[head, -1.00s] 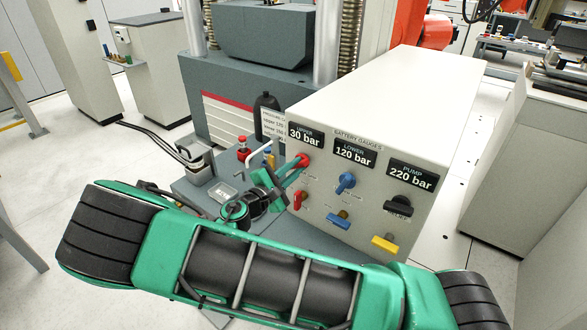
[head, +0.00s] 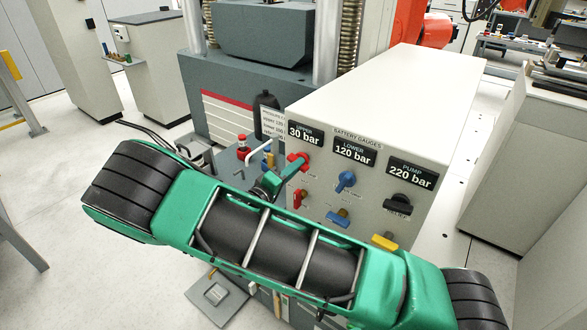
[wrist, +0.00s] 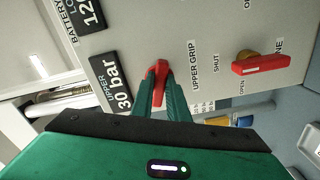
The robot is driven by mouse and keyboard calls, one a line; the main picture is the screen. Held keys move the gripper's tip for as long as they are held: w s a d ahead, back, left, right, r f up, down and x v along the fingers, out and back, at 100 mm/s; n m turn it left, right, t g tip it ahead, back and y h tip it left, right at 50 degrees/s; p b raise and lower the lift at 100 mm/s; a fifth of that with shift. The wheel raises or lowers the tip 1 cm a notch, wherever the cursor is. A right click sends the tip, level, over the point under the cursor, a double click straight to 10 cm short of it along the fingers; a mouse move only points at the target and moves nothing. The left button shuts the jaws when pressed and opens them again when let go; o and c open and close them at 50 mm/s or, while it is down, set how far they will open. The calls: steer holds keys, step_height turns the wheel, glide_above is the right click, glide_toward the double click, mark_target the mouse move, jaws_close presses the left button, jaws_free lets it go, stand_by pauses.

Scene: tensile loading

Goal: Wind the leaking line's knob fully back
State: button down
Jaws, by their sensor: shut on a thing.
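The white battery panel has a gauge reading UPPER 30 bar (head: 305,134) with a red knob (head: 304,156) below it. A gauge reading LOWER 120 bar (head: 354,151) has a blue knob (head: 346,181) below it. A gauge reading PUMP 220 bar (head: 412,174) stands above a black knob (head: 397,203). My gripper (head: 297,166) is at the red knob. In the wrist view its green fingers (wrist: 160,88) are shut on the red knob (wrist: 159,72), one on each side. My arm hides part of the panel's lower left in the head view.
Below the knobs are a red lever (head: 299,198), a blue lever (head: 338,220) and a yellow lever (head: 384,242). The red lever also shows in the wrist view (wrist: 262,65). A red-topped fitting (head: 242,146) and a bent white rod (head: 259,152) stand left of the panel.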

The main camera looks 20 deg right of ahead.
steer(key=m, duration=0.9)
steer(key=f+m, duration=0.1)
steer(key=m, duration=0.3)
steer(key=shift+w+a+m, duration=0.15)
steer(key=shift+a+m, duration=0.05)
steer(key=shift+m, duration=0.1)
stand_by(0.4)
steer(key=c, duration=1.7)
jaws_free()
steer(key=shift+r, duration=0.1)
steer(key=v, duration=1)
steer(key=shift+a, duration=0.35)
